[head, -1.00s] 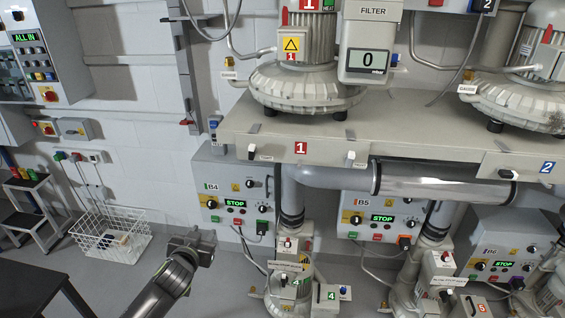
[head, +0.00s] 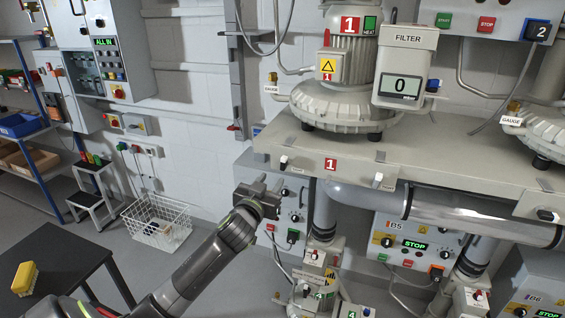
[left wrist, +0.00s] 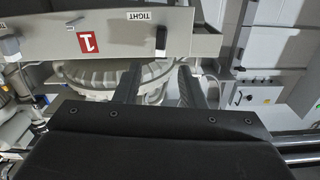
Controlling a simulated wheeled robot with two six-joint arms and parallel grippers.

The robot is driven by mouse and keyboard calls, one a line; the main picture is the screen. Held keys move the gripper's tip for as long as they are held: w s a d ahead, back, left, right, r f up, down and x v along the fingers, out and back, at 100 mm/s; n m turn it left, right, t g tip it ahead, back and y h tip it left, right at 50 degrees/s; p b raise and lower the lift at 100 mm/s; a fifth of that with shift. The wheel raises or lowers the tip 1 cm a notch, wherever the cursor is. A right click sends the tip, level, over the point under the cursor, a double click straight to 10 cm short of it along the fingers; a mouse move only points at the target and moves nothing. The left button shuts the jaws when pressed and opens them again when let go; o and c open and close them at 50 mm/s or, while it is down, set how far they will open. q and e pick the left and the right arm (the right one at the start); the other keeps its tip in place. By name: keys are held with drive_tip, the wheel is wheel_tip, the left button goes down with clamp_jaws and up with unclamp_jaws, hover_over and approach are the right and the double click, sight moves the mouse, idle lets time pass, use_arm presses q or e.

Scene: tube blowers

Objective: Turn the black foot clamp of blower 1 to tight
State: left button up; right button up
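Blower 1 (head: 345,75) stands on a shelf (head: 430,195) with a red 1 plate. Its black foot clamp (head: 284,162) is on the shelf's front face, near the left end. In the left wrist view, where the scene is upside down, the clamp (left wrist: 161,40) is a black lever standing across the face, beside a TIGHT label (left wrist: 148,15). My left gripper (head: 272,190) is just below and in front of the clamp. Its two fingers (left wrist: 159,70) are apart with nothing between them, and the clamp lies beyond their tips, apart from them. My right gripper is not in view.
A pale second lever (head: 378,180) is on the same face, to the right. Control box B5 (head: 412,228) and pipes are below the shelf. A dark table (head: 65,275) with a yellow block (head: 25,279) and a wire basket (head: 157,222) are at left.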

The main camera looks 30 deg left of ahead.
sight(283, 164)
use_arm(q)
drive_tip(key=p+x, duration=0.2)
drive_tip(key=x, duration=0.7)
drive_tip(key=shift+w, duration=0.35)
drive_tip(key=shift+c, duration=0.3)
clamp_jaws()
